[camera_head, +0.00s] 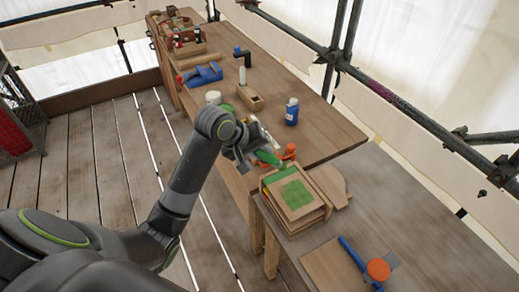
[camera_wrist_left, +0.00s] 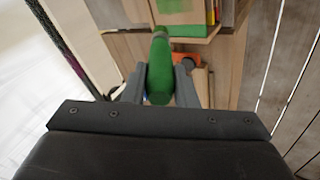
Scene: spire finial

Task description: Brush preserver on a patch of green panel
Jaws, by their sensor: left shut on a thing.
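My left gripper (camera_head: 256,158) is shut on a green handle (camera_wrist_left: 160,68), which looks like the brush; its far end is hard to make out. The handle also shows in the head view (camera_head: 268,158), pointing toward the panel. The gripper is just beyond the panel's far left corner. A white tub (camera_head: 213,97) stands on the farther bench, its contents not visible.
An orange tool (camera_head: 290,151) lies close beyond the panel. A blue-white bottle (camera_head: 292,111), a wooden block (camera_head: 250,98) and a blue tool (camera_head: 202,75) are on the farther bench. A blue-handled tool with an orange disc (camera_head: 378,269) lies nearer.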

